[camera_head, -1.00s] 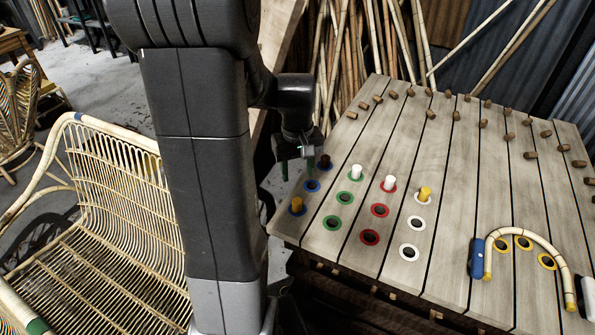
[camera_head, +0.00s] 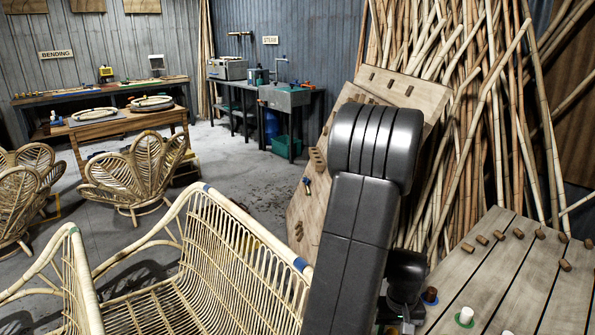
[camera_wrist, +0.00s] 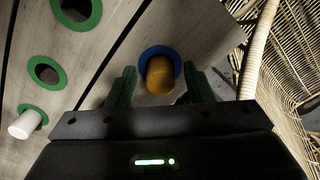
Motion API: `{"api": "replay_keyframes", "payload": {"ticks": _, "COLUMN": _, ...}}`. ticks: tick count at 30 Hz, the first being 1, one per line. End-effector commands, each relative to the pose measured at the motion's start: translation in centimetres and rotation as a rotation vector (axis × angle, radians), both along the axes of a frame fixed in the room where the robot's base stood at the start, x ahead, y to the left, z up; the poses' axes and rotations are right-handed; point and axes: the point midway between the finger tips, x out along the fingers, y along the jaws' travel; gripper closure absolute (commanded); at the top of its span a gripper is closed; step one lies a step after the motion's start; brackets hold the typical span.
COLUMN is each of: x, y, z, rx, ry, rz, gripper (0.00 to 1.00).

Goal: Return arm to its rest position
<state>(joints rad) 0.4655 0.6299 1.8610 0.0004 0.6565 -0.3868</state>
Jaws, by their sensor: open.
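My gripper shows in the wrist view (camera_wrist: 160,72) with its two green fingers apart. An orange peg (camera_wrist: 160,78) in a blue-ringed hole appears between the fingers, with gaps on both sides; I cannot tell the height above it. In the head view my dark arm rises through the middle and bends down to the right, its end low by the workbench's near left corner. The gripper itself is largely cut off there. The slatted workbench (camera_head: 490,275) fills the lower right.
A white peg (camera_head: 465,315) and a brown peg (camera_head: 430,295) stand on the bench beside my arm. Rattan poles (camera_head: 480,130) lean behind it. A rattan bench seat (camera_head: 220,265) is close on the left. Floor (camera_head: 235,150) is open farther back.

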Motion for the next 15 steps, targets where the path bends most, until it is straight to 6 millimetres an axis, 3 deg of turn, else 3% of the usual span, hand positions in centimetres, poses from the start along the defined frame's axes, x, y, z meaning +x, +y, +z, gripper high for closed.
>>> {"api": "replay_keyframes", "payload": {"ticks": 1, "x": 0.2, "y": -0.1, "z": 1.3, "rx": -0.005, "ry": -0.010, "rz": 0.000, "gripper": 0.53}}
{"api": "replay_keyframes", "payload": {"ticks": 6, "x": 0.2, "y": -0.1, "z": 2.8, "rx": -0.004, "ry": -0.008, "rz": 0.000, "gripper": 0.53}}
{"api": "replay_keyframes", "payload": {"ticks": 15, "x": 0.1, "y": -0.1, "z": 3.4, "rx": -0.002, "ry": -0.005, "rz": 0.000, "gripper": 0.53}}
